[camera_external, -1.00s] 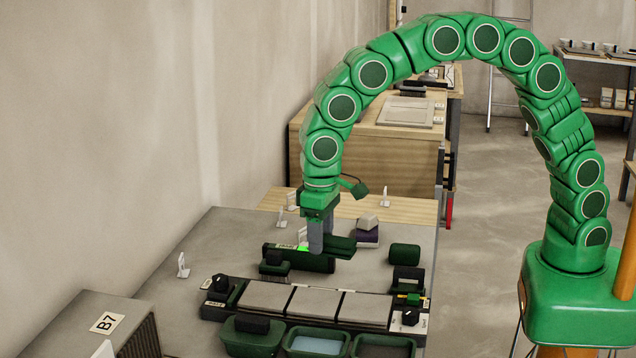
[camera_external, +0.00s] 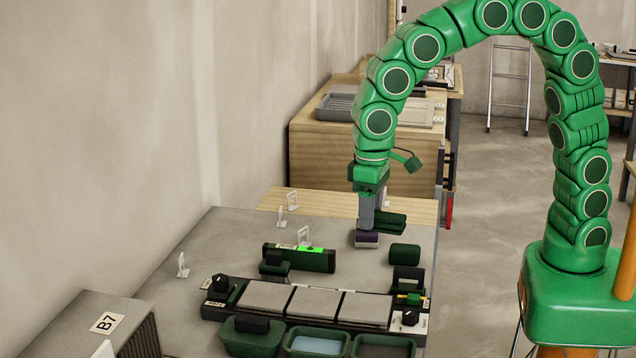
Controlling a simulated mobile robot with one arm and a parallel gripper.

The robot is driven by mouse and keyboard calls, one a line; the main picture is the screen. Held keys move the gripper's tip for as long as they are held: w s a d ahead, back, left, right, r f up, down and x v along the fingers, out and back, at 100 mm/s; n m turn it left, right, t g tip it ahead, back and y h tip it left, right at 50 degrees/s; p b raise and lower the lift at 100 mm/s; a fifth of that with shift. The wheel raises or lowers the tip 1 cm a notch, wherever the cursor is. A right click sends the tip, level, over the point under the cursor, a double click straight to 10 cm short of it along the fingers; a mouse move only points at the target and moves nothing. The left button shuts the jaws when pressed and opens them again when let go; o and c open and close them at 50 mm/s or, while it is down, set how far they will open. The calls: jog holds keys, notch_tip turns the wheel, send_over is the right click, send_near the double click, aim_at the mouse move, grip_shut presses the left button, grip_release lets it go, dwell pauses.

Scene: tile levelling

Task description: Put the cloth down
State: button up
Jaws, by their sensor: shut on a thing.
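My gripper (camera_external: 367,224) has its grey fingers pointing down at the right rear of the grey worktop. It is shut on a dark green folded piece, which looks like the cloth (camera_external: 391,224), sticking out to the right of the fingers. The pale piece on top of the block is hidden behind the fingers. The cloth looks raised above the worktop.
A dark green level with a bright green display (camera_external: 312,258) stands to the left. A dark green padded block (camera_external: 404,253) is in front to the right. Three grey tiles (camera_external: 314,304) lie in a row, with green tubs (camera_external: 318,343) before them. Small white stands dot the back.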

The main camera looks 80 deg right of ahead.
jog(key=s+d+n, duration=0.1)
jog(key=s+n, duration=0.1)
jog(key=s, duration=0.6)
jog(key=w+a+f, duration=0.1)
jog(key=w+f, duration=0.2)
jog(key=w, duration=0.1)
jog(key=w+a+f, duration=0.2)
jog(key=w+f, duration=0.1)
jog(key=w, duration=0.1)
jog(key=w+a+f, duration=0.2)
jog(key=w+f, duration=0.1)
jog(key=shift+w, duration=0.4)
jog(key=shift+w+a+f, duration=0.1)
jog(key=shift+w+f, duration=0.1)
jog(key=shift+f, duration=0.1)
notch_tip(320, 180, down, 3)
jog(key=shift+f, duration=0.15)
jog(key=o, duration=0.8)
